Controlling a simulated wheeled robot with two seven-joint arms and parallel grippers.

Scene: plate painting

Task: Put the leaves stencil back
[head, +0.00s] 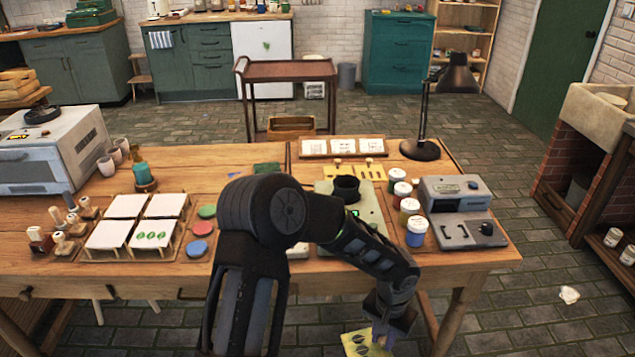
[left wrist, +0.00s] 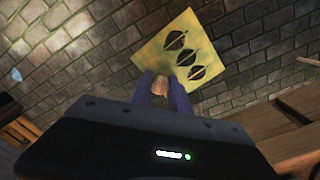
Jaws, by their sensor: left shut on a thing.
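The leaves stencil, a yellow sheet with dark leaf-shaped cut-outs, shows at the bottom of the head view (head: 362,346) and in the left wrist view (left wrist: 160,47). My left gripper (head: 382,333) is shut on a small tab at the stencil's edge; its fingers also show in the left wrist view (left wrist: 163,90). It holds the stencil over the floor, in front of the table's near edge. Another yellow sheet (head: 371,173) with dark marks lies near the table's back, below a wooden tray with three white cards (head: 313,147). My right gripper is not in view.
White tiles (head: 125,206) lie at left, one with green leaves printed on it (head: 152,234). Paint jars (head: 416,231), a grey machine (head: 455,192) and a black lamp (head: 421,150) stand at right. My arm hides the table's middle.

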